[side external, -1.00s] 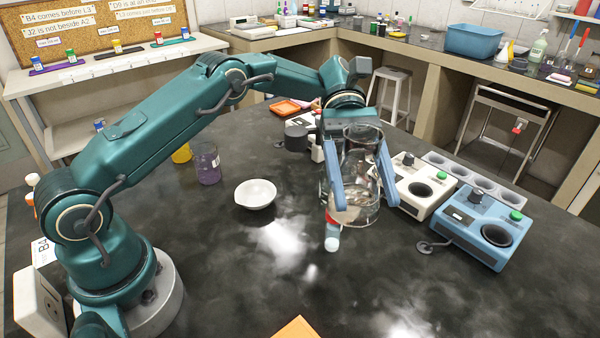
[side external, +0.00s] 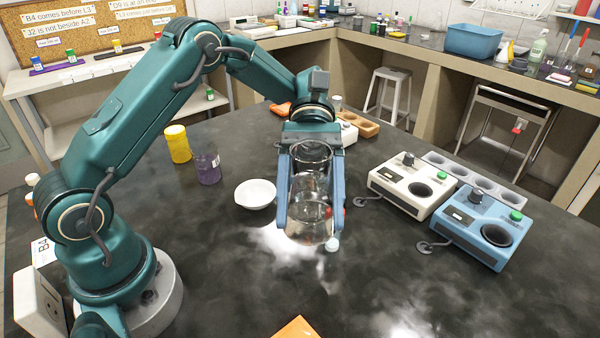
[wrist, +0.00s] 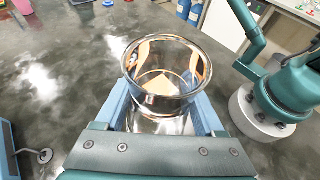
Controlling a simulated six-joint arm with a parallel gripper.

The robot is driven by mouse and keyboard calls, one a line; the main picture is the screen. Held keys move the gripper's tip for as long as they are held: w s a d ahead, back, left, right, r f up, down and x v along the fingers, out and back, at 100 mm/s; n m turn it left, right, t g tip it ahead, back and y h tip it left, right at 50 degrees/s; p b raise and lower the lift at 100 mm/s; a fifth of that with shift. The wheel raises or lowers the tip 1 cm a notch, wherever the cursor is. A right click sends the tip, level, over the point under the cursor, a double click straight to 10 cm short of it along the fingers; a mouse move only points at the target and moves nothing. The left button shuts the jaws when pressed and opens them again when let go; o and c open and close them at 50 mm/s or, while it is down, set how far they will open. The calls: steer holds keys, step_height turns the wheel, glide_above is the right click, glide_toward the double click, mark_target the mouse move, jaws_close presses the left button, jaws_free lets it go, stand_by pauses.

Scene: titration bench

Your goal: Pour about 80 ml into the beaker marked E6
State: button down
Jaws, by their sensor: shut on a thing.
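My gripper (side external: 309,220) is shut on a clear glass vessel (side external: 311,184), one blue finger on each side. The vessel is above the dark bench, right of the white bowl, and looks roughly upright. In the wrist view the open round mouth of the glass vessel (wrist: 160,68) shows between the fingers. I cannot tell how much liquid it holds. No E6 mark is readable in any view.
A white bowl (side external: 256,193) lies left of my gripper. A yellow container (side external: 178,143) stands behind the purple beaker. A white device (side external: 408,187) and a blue device (side external: 478,228) stand at right. A small white-tipped thing (side external: 332,244) shows by the glass. The front bench is mostly clear.

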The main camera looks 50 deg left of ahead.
steer(key=s+a+f+m+t+y, duration=0.1)
steer(key=s+a+f+m+y, duration=0.1)
steer(key=s+a+m+y, duration=0.2)
steer(key=s+a+f+m+t+y, duration=0.1)
steer(key=s+a+m+y, duration=0.3)
steer(key=a+m+y, duration=0.7)
steer(key=s+a+f+m+t+y, duration=0.1)
steer(key=s+a+f+m+y, duration=0.2)
steer(key=a, duration=1.8)
steer(key=shift+s+a+f+m+y, duration=0.1)
steer(key=shift+s+m+y, duration=0.15)
steer(key=shift+m+y, duration=0.55)
steer(key=shift+s+f+m+y, duration=0.1)
steer(key=shift+s+m+y, duration=0.15)
steer(key=shift+m+y, duration=0.5)
steer(key=shift+s+a+f+m+y, duration=0.1)
steer(key=shift+s+m+y, duration=0.15)
steer(key=shift+m+y, duration=0.55)
steer(key=shift+w+a+f+m+t+y, duration=0.1)
steer(key=shift+a+f+m+t+y, duration=0.15)
steer(key=shift+f+m+t, duration=0.4)
steer(key=shift+w+a+f+m+t+y, duration=0.1)
steer(key=shift+a+f+m+t, duration=0.25)
steer(key=shift+m+t, duration=0.45)
steer(key=shift+w+r, duration=0.1)
steer(key=shift+r, duration=0.05)
